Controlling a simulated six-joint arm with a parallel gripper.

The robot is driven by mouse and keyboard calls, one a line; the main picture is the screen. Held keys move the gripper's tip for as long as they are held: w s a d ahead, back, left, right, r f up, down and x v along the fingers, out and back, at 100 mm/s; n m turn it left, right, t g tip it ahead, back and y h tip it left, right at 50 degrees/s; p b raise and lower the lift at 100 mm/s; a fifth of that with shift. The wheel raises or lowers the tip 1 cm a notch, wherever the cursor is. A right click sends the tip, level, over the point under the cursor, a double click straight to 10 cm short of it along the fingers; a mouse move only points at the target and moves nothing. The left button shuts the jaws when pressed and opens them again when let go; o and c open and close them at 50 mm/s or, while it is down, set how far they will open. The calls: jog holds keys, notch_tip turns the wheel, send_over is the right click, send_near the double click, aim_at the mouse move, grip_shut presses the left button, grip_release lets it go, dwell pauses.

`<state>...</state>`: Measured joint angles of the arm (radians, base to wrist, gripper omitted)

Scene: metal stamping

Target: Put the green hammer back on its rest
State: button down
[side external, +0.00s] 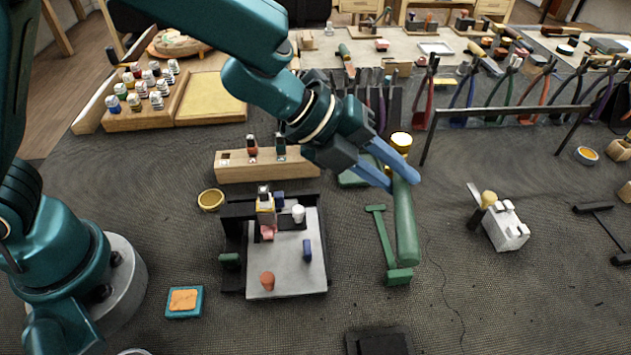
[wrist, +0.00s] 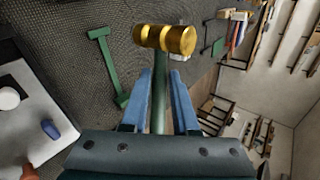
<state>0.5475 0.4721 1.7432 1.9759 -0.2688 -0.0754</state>
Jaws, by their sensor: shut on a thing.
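The green hammer has a green handle (side external: 405,225) and a brass head (side external: 400,142). My gripper (side external: 400,181) is shut on the handle below the head. The green rest (side external: 383,238), a bar with a crosspiece at each end, lies on the dark mat, just left of the handle. The handle's lower end overlaps the rest's near crosspiece; I cannot tell whether they touch.
A small press-like fixture with a pale plate (side external: 285,265) stands left of the rest. A wooden block (side external: 265,166) is behind it. A white block (side external: 505,230) and a black rack rail (side external: 500,112) lie right. Dark block (side external: 378,342) is in front. Mat between is clear.

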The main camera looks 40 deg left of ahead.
jog(key=shift+f, duration=3.35)
jog(key=shift+f, duration=0.5)
jog(key=c, duration=0.6)
grip_release()
